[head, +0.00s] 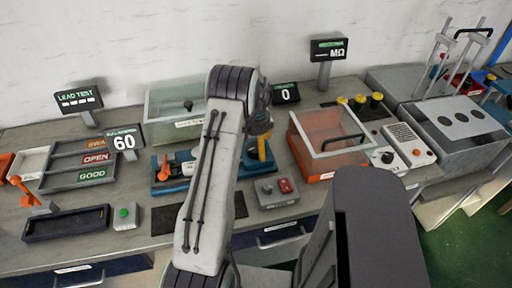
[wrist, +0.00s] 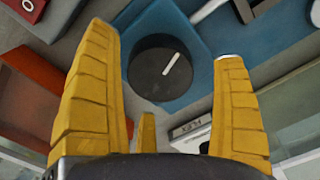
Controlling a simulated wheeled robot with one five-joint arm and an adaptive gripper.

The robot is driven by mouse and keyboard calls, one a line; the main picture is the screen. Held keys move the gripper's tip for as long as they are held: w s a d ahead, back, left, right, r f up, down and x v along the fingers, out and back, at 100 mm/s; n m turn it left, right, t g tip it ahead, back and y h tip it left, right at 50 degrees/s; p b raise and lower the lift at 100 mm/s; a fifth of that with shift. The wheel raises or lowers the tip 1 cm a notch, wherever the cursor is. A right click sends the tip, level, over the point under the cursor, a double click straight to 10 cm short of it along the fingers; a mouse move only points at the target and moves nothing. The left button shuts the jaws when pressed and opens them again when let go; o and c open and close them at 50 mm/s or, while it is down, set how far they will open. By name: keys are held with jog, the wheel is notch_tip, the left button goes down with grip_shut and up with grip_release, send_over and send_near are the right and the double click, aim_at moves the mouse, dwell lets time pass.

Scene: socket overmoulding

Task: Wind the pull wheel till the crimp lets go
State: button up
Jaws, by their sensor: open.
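The pull wheel, a black round knob (wrist: 160,70) with a white pointer line, sits on a blue base (wrist: 205,45) in the wrist view. Its line points to the upper right. My gripper (wrist: 165,45) is open, with one yellow finger on each side of the knob in the picture and gaps between. I cannot tell how far the fingertips stand above it. In the head view my gripper (head: 262,152) is over the right end of the blue pull rig (head: 163,188), and my arm hides the wheel. The crimp cannot be made out.
A grey box with a red button (head: 278,190) stands in front of my gripper. An orange bin with a clear lid (head: 325,140) is to the right. Sorting trays (head: 80,165) are at left.

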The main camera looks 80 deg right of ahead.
jog(key=shift+f, duration=0.7)
jog(key=shift+c, duration=0.4)
jog(key=c, duration=1.2)
jog(key=shift+m, duration=0.3)
jog(key=shift+f+m+b, duration=0.1)
jog(key=shift+m+b, duration=0.65)
jog(key=shift+m, duration=0.05)
jog(key=shift+m+b, duration=0.7)
jog(key=shift+m, duration=1.1)
jog(key=shift+a, duration=0.1)
